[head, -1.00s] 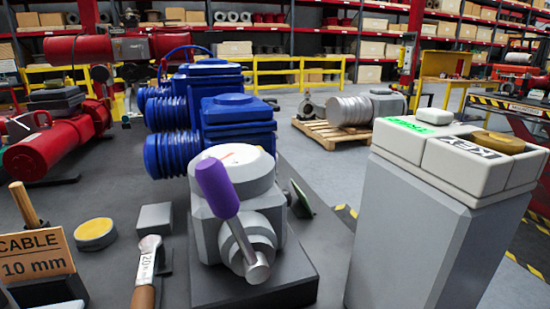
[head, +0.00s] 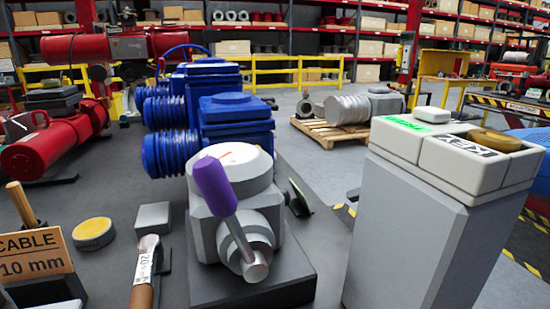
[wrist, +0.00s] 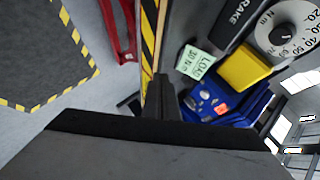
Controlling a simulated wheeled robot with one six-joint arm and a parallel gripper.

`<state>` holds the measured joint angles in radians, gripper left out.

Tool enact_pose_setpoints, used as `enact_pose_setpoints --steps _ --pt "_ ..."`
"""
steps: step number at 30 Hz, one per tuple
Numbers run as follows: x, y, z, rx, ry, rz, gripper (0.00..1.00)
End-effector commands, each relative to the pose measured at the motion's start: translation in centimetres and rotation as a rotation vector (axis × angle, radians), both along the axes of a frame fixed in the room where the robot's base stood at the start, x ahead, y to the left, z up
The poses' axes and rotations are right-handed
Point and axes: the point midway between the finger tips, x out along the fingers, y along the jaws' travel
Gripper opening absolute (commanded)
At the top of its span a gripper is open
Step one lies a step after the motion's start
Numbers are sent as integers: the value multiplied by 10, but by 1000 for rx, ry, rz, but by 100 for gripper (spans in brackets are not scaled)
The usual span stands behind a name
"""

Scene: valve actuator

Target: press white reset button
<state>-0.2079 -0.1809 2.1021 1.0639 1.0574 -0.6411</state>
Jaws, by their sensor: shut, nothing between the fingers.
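A small white raised button (head: 431,115) sits on top of the grey pedestal (head: 415,235) at the right in the head view. A green label lies beside it, its text too small to read surely. I cannot read a reset marking on the button. My gripper (wrist: 161,82) shows in the wrist view with its dark fingers shut and empty. It points toward a blue device (wrist: 215,104) with an orange-red button. I cannot make out the white button in the wrist view. My gripper is not clearly seen in the head view.
The pedestal top also has a brown oval knob (head: 494,140) and a KEY label. A grey valve unit (head: 235,200) with a purple-handled lever stands left of it. The wrist view shows a yellow block (wrist: 243,67), a LOAD label (wrist: 195,62) and a dial (wrist: 288,32).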

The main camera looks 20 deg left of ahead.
Motion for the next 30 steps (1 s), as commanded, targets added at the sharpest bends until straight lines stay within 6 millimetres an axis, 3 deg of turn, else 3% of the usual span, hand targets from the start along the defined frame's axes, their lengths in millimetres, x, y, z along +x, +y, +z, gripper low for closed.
enact_pose_setpoints --steps 6,12,18,30 --pt "64 67 29 206 -27 50 0" --pt "101 103 45 328 -54 60 0" --pt "113 114 50 368 -66 61 0" --pt "112 116 50 368 -66 61 0"
